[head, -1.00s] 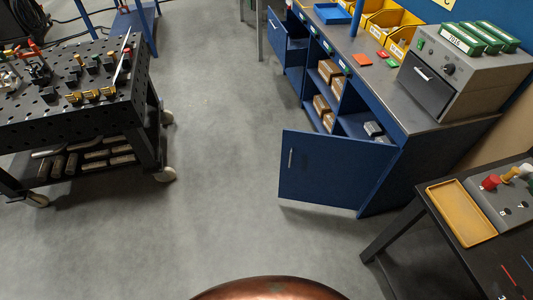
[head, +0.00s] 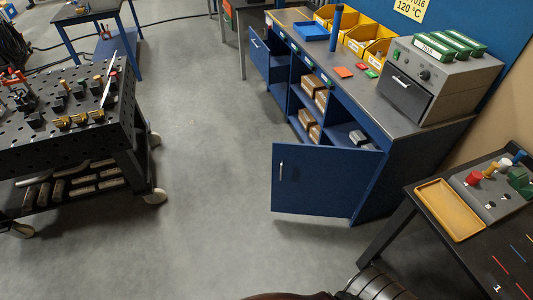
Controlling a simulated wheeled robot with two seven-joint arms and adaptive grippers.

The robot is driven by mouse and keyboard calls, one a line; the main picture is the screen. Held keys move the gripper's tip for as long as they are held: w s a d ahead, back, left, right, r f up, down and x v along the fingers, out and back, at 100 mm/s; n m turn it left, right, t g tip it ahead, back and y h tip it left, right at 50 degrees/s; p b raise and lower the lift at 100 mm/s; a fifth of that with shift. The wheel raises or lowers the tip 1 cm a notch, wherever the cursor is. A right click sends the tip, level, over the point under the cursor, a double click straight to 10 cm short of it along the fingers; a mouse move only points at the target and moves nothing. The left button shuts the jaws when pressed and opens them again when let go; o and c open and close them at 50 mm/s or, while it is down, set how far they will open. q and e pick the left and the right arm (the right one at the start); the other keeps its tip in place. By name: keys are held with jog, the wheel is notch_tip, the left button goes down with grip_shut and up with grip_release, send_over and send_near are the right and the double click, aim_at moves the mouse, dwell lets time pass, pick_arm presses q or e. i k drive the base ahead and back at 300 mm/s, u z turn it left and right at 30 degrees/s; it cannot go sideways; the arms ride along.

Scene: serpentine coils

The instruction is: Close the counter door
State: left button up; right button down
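The blue counter (head: 408,152) stands along the wall at the right. Behind the door, the open shelves hold brown boxes (head: 320,99) and small grey blocks (head: 359,138). Neither gripper can be made out; a dark arm part of mine shows at the bottom edge, below the door and apart from it.
A black perforated cart (head: 119,141) stands at the left. A dark table with a yellow tray (head: 450,209) stands at the lower right. The grey floor (head: 215,130) between is clear.

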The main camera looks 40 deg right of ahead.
aim_at(311, 179)
jog(key=z, duration=0.05)
jog(key=i, duration=0.7)
jog(key=z, duration=1.05)
jog(key=i, duration=0.7)
jog(key=z, duration=0.75)
